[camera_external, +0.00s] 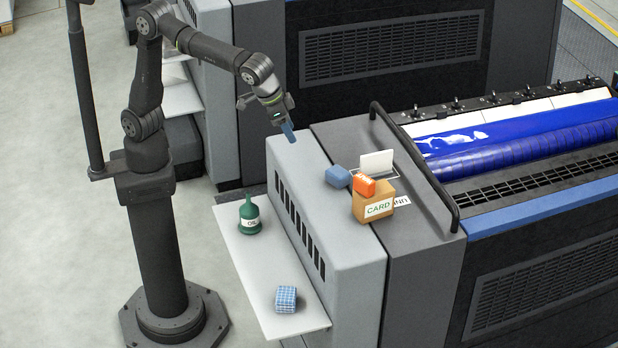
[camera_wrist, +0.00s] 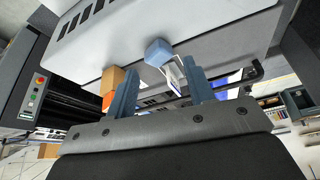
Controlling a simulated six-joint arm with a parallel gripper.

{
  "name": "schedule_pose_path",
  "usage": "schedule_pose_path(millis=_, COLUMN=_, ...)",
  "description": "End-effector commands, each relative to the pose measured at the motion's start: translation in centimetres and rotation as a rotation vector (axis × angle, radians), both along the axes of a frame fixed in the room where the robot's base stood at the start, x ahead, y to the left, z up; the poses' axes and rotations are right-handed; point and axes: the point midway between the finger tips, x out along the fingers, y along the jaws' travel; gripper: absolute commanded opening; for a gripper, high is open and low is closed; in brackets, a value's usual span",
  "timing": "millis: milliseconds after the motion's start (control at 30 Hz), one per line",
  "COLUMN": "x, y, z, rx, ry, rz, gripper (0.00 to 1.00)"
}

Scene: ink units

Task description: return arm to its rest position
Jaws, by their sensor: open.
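My gripper (camera_external: 288,132) hangs in the air at the end of my raised arm, above the back of the grey machine cover, pointing down. It holds nothing in the external view. In the wrist view its two blue fingers (camera_wrist: 160,92) stand apart with a clear gap between them. The blue block (camera_wrist: 158,52) and the cardboard box (camera_wrist: 112,78) show beyond the fingers, well away from them.
On the machine top are the blue block (camera_external: 338,176), orange box (camera_external: 364,186), card box (camera_external: 378,203) and a white card (camera_external: 376,162). A green oil bottle (camera_external: 250,215) and blue checked cloth (camera_external: 286,298) sit on the side shelf (camera_external: 262,270). A black rail (camera_external: 420,170) rises at right.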

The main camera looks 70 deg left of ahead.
Motion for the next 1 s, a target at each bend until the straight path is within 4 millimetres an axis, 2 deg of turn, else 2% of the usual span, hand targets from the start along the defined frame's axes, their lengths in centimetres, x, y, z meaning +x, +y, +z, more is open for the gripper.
schedule_pose_path(millis=300, x=-1.6, y=6.0, z=-2.0, rx=0.0, ry=-0.001, rz=0.208, gripper=0.49)
schedule_pose_path(millis=500, x=-2.5, y=9.0, z=-3.2, rx=0.001, ry=-0.001, rz=0.312, gripper=0.49)
schedule_pose_path(millis=700, x=-3.0, y=10.6, z=-3.8, rx=0.0, ry=-0.001, rz=0.367, gripper=0.49)
schedule_pose_path(millis=1000, x=-3.2, y=11.0, z=-4.0, rx=0.0, ry=-0.001, rz=0.379, gripper=0.49)
